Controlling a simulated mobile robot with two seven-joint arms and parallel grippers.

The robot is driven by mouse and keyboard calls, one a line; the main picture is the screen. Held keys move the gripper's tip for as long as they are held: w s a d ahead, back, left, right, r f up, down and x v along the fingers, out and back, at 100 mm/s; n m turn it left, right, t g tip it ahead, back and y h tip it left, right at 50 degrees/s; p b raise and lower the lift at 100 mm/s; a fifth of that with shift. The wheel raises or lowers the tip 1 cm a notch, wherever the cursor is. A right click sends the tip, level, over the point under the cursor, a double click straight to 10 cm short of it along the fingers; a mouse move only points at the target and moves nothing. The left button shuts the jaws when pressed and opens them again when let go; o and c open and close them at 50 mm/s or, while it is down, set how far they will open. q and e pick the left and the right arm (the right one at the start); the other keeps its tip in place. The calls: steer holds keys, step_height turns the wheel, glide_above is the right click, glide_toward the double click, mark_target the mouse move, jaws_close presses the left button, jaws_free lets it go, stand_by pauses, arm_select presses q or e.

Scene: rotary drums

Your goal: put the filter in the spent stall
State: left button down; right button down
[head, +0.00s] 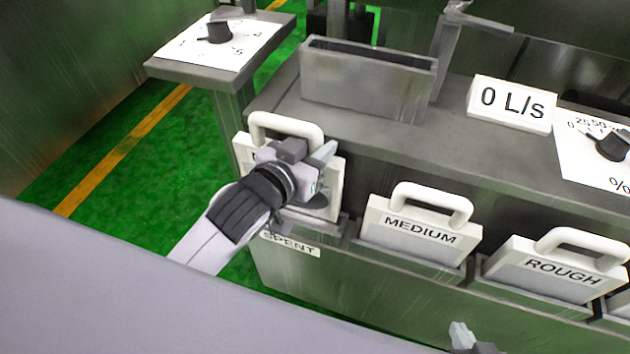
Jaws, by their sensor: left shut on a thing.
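A pale filter (287,127) with a looped handle stands upright at the left end of the row of stalls. My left gripper (316,178) is shut on it and covers most of its face and label. The spent stall (290,244), with a "SPENT" label on its front, is just below the filter. I cannot tell whether the filter's lower edge is inside the stall or just above it. My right gripper (472,340) shows only in part at the bottom edge, away from the filters; its jaw opening is unclear.
A medium filter (420,232) and a rough filter (553,268) sit in stalls to the right. An open-topped slot housing (365,80) stands on the grey bench behind, beside a "0 L/s" sign (511,103). A dial stand (217,45) is at the upper left.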

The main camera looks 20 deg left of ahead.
mark_target(326, 204)
arm_select(q)
step_height(326, 204, down, 3)
steer(key=shift+f+b, duration=0.1)
steer(key=shift+b, duration=0.2)
steer(key=shift+f+b, duration=0.55)
steer(key=shift+f, duration=1.5)
steer(key=c, duration=0.8)
jaws_free()
steer(key=shift+f, duration=0.1)
